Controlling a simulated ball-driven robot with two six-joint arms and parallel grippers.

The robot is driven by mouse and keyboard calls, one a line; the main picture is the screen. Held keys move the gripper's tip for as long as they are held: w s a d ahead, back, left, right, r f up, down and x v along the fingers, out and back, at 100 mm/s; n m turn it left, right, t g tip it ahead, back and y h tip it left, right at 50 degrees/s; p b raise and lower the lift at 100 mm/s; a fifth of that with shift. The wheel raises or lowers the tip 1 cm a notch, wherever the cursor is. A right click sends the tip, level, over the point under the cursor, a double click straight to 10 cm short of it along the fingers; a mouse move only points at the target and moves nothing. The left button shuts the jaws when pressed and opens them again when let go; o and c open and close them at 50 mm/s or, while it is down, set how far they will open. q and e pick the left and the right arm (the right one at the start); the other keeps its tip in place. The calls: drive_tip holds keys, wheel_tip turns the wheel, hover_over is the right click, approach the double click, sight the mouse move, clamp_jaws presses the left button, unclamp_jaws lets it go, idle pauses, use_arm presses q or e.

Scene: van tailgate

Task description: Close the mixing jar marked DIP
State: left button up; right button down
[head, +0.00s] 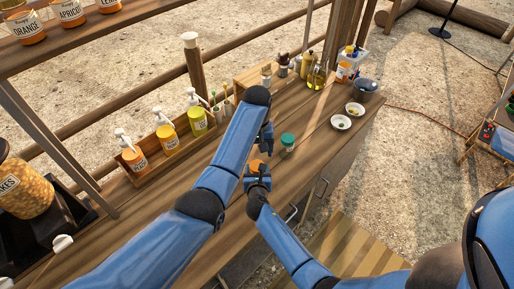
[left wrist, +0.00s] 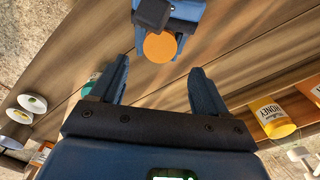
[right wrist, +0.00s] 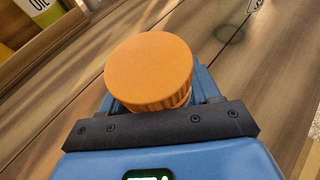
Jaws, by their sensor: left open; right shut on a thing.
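An orange ridged lid (right wrist: 150,68) fills the middle of the right wrist view, with a little of a pale body showing under it. My right gripper (head: 258,175) is shut on this orange-lidded jar, just above or on the counter; it also shows in the left wrist view (left wrist: 161,46). No DIP marking is readable. My left gripper (head: 267,135) is open and empty, its fingers (left wrist: 156,88) short of the orange lid. A small jar with a teal lid (head: 288,140) stands on the counter right of my left gripper; its label is unreadable.
Pump bottles (head: 166,133) stand in a wooden rack behind on the left. Two small white bowls (head: 341,122) and a dark bowl (head: 366,86) lie at the right end. An oil bottle (head: 317,76) stands at the back. The counter (head: 305,112) around the teal-lidded jar is clear.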

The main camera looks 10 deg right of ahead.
sight(257, 166)
use_arm(q)
drive_tip(key=shift+f, duration=3.7)
drive_tip(key=c, duration=1.1)
drive_tip(key=shift+m, duration=1.7)
drive_tip(key=o, duration=1.2)
drive_tip(key=shift+r, duration=2.25)
drive_tip(key=shift+c, duration=0.5)
